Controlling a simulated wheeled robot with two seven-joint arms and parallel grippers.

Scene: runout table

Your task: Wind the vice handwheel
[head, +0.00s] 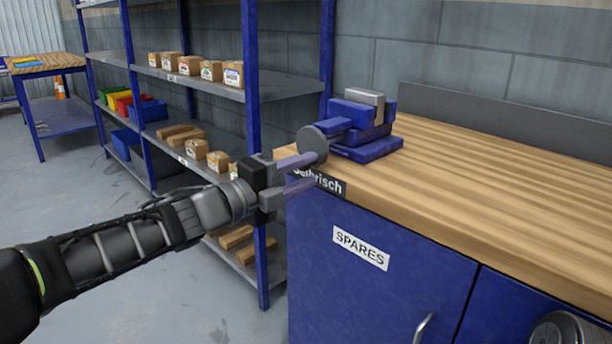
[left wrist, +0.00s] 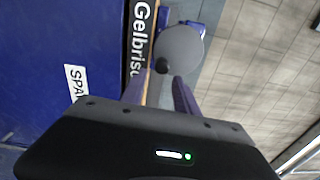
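The blue vice (head: 372,142) with a grey jaw block stands on the wooden bench top at its left end. Its grey round handwheel (head: 312,141) faces left, at the bench's edge. In the left wrist view the handwheel (left wrist: 182,50) shows as a grey disc with a small black knob (left wrist: 162,66) near its rim. My left gripper (head: 317,168) is open, its two fingers apart and pointing at the handwheel. In the left wrist view the knob lies just beyond the gap between the fingertips (left wrist: 158,84); contact cannot be told. My right gripper is not in view.
The bench top (head: 500,190) is clear right of the vice. Below it is a blue cabinet (head: 375,290) labelled SPARES. Blue-framed shelves (head: 225,88) with cardboard boxes and coloured bins stand behind my left arm. Another wooden-topped table (head: 45,64) is at the far left.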

